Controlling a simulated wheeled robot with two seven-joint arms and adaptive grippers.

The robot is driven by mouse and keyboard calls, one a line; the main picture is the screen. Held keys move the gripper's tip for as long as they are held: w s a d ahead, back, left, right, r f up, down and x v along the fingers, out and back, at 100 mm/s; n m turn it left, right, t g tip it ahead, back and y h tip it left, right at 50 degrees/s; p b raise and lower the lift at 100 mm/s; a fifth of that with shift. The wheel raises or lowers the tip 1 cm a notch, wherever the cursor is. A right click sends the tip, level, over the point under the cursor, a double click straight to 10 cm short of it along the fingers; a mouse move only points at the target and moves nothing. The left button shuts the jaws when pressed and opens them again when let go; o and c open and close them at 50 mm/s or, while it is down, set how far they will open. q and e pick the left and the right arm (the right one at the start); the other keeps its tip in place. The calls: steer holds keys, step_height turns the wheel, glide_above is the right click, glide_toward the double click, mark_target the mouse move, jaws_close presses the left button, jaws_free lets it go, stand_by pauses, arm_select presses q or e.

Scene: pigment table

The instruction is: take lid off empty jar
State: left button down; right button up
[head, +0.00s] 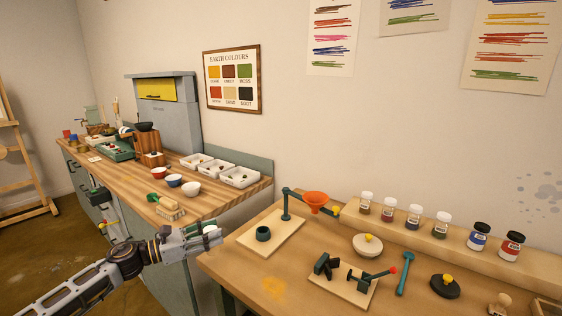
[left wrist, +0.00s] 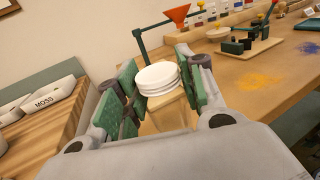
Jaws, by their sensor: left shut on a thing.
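My left gripper (head: 210,238) is shut on a white ridged lid (left wrist: 158,78), with a green-padded finger on each side of it. The lid also shows as a small pale disc at the fingertips in the head view. In the left wrist view, my left gripper (left wrist: 152,88) fills the foreground. The gripper hangs in front of the gap between the two work surfaces. My right gripper is not in view.
The tan table holds a board (head: 290,230) with a dark ring (head: 263,233) and an orange funnel (head: 315,198) on an arm. Several lidded jars stand on a back ledge (head: 455,238). Bowls (head: 191,188) and labelled trays (head: 240,177) sit on the striped counter.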

arm_select(q)
steer(key=shift+w+a+r+n+t+y, duration=1.7)
steer(key=shift+w+a+n+t+y, duration=1.95)
steer(key=shift+y, duration=1.05)
steer(key=s+d+n+y, duration=0.1)
steer(key=s+d+y, duration=0.1)
steer(key=d, duration=0.5)
steer(key=s+d+r+n+y, duration=0.1)
steer(key=s+d+n+y, duration=0.1)
steer(key=s+d, duration=0.3)
steer(key=s+d+r+n+t+y, duration=0.1)
steer(key=s+d, duration=0.2)
steer(key=d, duration=0.6)
steer(key=shift+s+r+y, duration=0.25)
steer(key=shift+s+y, duration=0.15)
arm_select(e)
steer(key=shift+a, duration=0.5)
